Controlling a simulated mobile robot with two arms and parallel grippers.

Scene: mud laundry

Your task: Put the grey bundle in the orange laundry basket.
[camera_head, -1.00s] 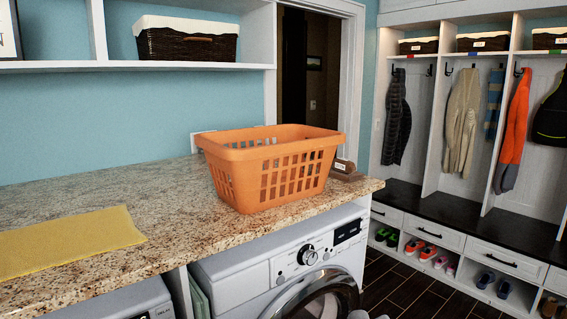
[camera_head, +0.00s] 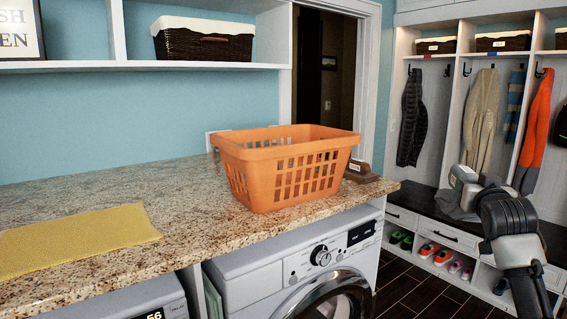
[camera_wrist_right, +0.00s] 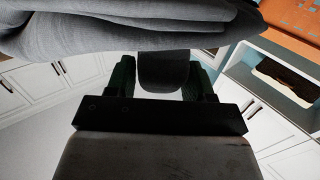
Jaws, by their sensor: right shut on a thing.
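The orange laundry basket (camera_head: 290,180) stands upright on the granite counter above the washing machine. Part of it also shows at the top right of the right wrist view (camera_wrist_right: 297,28). My right gripper (camera_head: 462,192) is at the right of the head view, right of the basket and apart from it. The grey bundle (camera_wrist_right: 120,28) fills the top of the right wrist view, and a fold of it sits between the fingers of my right gripper (camera_wrist_right: 163,72). In the head view the bundle (camera_head: 447,206) is largely hidden by my arm. My left gripper is not in view.
A yellow cloth (camera_head: 75,242) lies on the left of the counter (camera_head: 180,205). A small brown item (camera_head: 362,172) sits right behind the basket. The washing machine (camera_head: 290,265) is below. A bench (camera_head: 420,203) with shoes and hanging coats stands at the right.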

